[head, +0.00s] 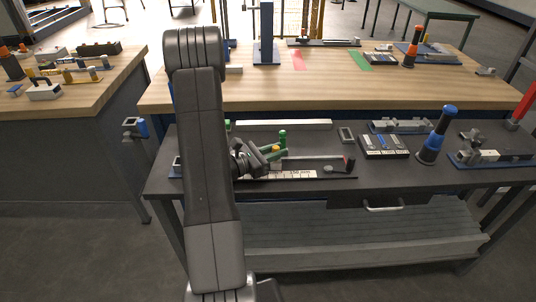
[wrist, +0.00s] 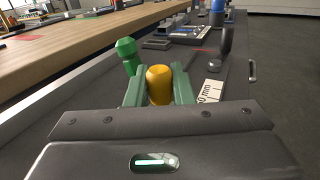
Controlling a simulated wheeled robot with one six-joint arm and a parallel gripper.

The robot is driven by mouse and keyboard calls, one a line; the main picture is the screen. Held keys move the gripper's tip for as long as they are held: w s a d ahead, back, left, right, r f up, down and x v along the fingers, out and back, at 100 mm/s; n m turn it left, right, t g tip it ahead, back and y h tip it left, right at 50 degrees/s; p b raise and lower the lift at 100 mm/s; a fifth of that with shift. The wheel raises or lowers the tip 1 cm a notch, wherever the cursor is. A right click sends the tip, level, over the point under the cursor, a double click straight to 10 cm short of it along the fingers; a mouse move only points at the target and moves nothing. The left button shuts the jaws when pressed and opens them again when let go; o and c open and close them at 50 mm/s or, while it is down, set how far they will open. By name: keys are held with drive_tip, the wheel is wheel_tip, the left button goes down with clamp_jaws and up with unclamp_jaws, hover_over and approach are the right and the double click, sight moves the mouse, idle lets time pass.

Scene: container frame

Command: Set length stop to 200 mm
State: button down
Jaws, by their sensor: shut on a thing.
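The length stop (head: 318,178) lies on the dark bench, a long rail with a white scale strip (head: 298,174) along its front edge. The scale also shows in the wrist view (wrist: 211,88), where "mm" is readable but the full number is hidden. My gripper (wrist: 159,88) has green fingers closed on either side of a yellow-orange knob (wrist: 159,76). In the head view my gripper (head: 274,154) is low over the left part of the rail, and my arm hides the rail's left end. A green knob (wrist: 126,50) stands just beyond the left finger.
A blue-and-black upright tool (head: 436,137), a dark tray with small parts (head: 384,146) and a metal fixture (head: 493,157) stand to the right on the dark bench. A pale bar (head: 285,125) lies behind the rail. The wooden worktop (head: 330,92) rises behind.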

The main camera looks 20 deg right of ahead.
drive_tip(key=shift+s+d, duration=0.1)
drive_tip(key=shift+d, duration=0.25)
drive_tip(key=c, duration=1.3)
unclamp_jaws()
